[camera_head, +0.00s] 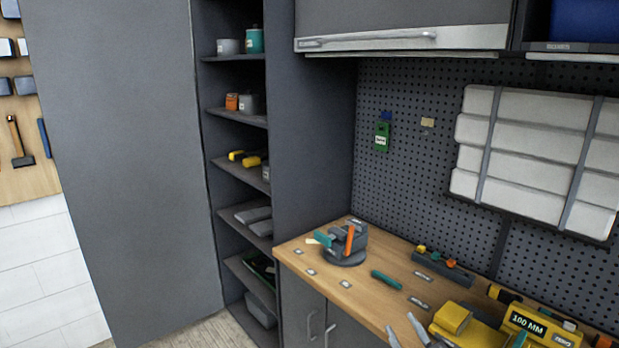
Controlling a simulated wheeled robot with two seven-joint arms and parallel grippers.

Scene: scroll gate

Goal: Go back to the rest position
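My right gripper (403,328) shows only as two grey fingertips at the bottom edge, in front of the workbench. The tips stand apart with nothing visible between them; the rest of that gripper is out of frame. My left gripper is not in view. A white slatted panel (530,150) with two grey vertical straps is on the pegboard at the right, well above the fingertips.
The wooden workbench (345,290) carries a vise (345,243), a green-handled tool (386,280), a black tool holder (442,268) and yellow tools (540,325). A tall grey door (120,150) stands left of an open shelf unit (240,120). An overhead cabinet (400,25) hangs above.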

